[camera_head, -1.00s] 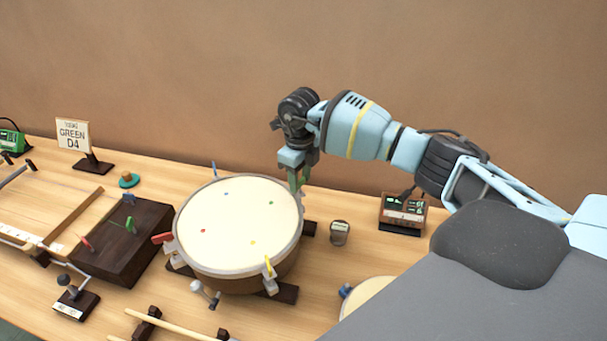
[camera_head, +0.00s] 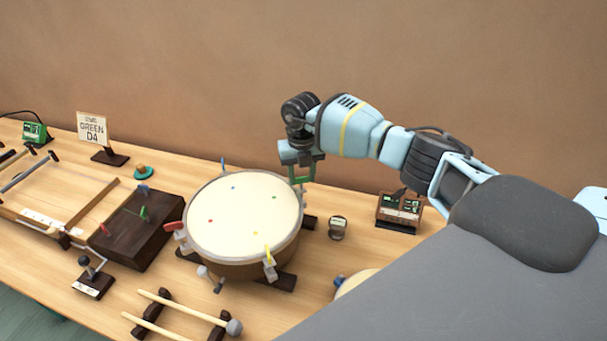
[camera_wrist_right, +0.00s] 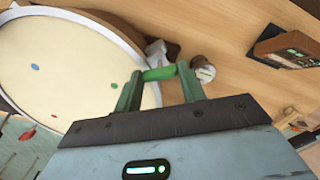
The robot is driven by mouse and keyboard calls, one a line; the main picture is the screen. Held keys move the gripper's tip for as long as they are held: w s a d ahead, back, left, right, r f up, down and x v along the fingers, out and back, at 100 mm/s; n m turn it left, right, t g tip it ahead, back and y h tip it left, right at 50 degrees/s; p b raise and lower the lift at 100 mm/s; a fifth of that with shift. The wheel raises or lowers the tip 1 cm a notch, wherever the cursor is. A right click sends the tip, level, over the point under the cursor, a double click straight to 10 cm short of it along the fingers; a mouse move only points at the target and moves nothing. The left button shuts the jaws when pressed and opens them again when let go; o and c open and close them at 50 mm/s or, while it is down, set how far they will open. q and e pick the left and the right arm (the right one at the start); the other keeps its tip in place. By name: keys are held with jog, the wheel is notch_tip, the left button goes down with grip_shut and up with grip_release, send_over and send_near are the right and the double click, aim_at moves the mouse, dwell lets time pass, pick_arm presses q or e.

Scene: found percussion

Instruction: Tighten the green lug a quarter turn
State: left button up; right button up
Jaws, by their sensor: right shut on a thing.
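The drum (camera_head: 240,222) stands on the table with a pale head marked by coloured dots. My right gripper (camera_head: 301,181) points down at the drum's far right rim. In the right wrist view its two green fingers are shut on the green lug (camera_wrist_right: 160,73), a short bright green bar held between the fingertips. The lug's lower part is hidden. The red lug (camera_head: 174,226), the yellow lug (camera_head: 267,254) and the blue lug (camera_head: 223,163) stand around the rim, clear of the gripper. A sign (camera_head: 92,129) reads GREEN D4. My left gripper is not in view.
A dark block (camera_head: 140,228) with small coloured pegs stands left of the drum. A small round gauge (camera_head: 338,228) and a display box (camera_head: 399,211) stand to the right. Mallets (camera_head: 182,307) lie in front. The wall is behind.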

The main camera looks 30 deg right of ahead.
dwell(0.4)
jog(key=o, duration=1)
jog(key=shift+r, duration=3.95)
jog(key=shift+f, duration=0.1)
